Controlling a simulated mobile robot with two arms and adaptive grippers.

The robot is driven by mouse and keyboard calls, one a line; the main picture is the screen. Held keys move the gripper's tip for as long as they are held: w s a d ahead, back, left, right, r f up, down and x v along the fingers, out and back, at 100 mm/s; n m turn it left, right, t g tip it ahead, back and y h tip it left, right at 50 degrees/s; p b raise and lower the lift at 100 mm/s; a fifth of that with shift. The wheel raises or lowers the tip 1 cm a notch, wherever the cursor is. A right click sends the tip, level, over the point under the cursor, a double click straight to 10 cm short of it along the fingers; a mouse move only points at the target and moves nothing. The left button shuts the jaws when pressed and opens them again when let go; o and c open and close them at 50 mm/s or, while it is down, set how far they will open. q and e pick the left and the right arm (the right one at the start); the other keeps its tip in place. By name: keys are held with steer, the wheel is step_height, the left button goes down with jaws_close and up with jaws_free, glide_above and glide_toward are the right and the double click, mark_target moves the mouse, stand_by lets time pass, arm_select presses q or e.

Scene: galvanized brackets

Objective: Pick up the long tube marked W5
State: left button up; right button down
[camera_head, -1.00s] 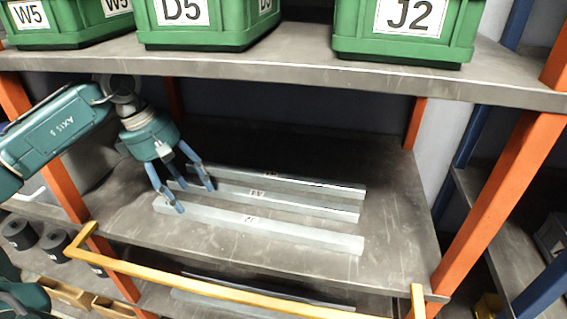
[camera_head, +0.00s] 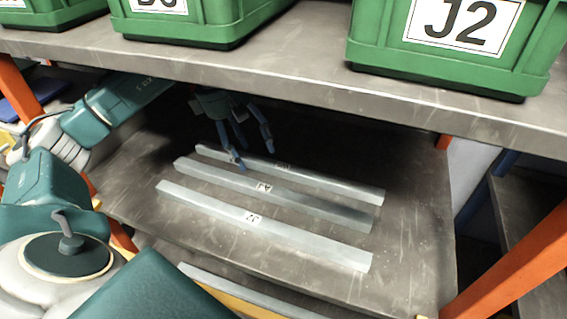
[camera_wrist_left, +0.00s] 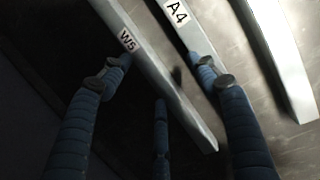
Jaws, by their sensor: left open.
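The long tube marked W5 (camera_head: 325,180) is a pale galvanized bar, the farthest back of three on the shelf. In the left wrist view, its W5 label (camera_wrist_left: 127,39) shows near my left finger, and the tube runs diagonally between the fingers. My left gripper (camera_head: 254,160) is open, its blue fingers spread around the back tube in the head view. In the left wrist view, my left gripper (camera_wrist_left: 163,72) holds nothing. Whether a finger touches the tube, I cannot tell. My right gripper is not in view.
The A4 tube (camera_head: 310,203) lies just in front, close to one finger in the left wrist view. Another labelled tube (camera_head: 310,242) lies nearest the front edge. An upper shelf (camera_head: 300,75) with green bins (camera_head: 440,55) overhangs. An orange post (camera_head: 520,265) stands at right.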

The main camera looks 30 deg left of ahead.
mark_target(283, 164)
arm_select(q)
steer(key=w+d, duration=0.1)
steer(key=d, duration=0.1)
steer(key=w+d+p, duration=0.1)
steer(key=w+d, duration=0.1)
steer(key=shift+r, duration=0.1)
steer(key=shift+w+d, duration=0.15)
steer(key=shift+d, duration=0.1)
steer(key=shift+w+d+p, duration=0.25)
steer(key=shift+d+p, duration=0.2)
steer(key=shift+p, duration=0.1)
steer(key=p+x, duration=0.1)
steer(key=x, duration=0.3)
steer(key=shift+a, duration=0.1)
steer(key=shift+f, duration=0.65)
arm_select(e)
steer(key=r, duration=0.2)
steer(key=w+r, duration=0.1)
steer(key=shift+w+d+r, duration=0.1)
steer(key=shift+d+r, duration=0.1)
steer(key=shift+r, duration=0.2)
arm_select(q)
jaws_close()
steer(key=shift+r, duration=0.1)
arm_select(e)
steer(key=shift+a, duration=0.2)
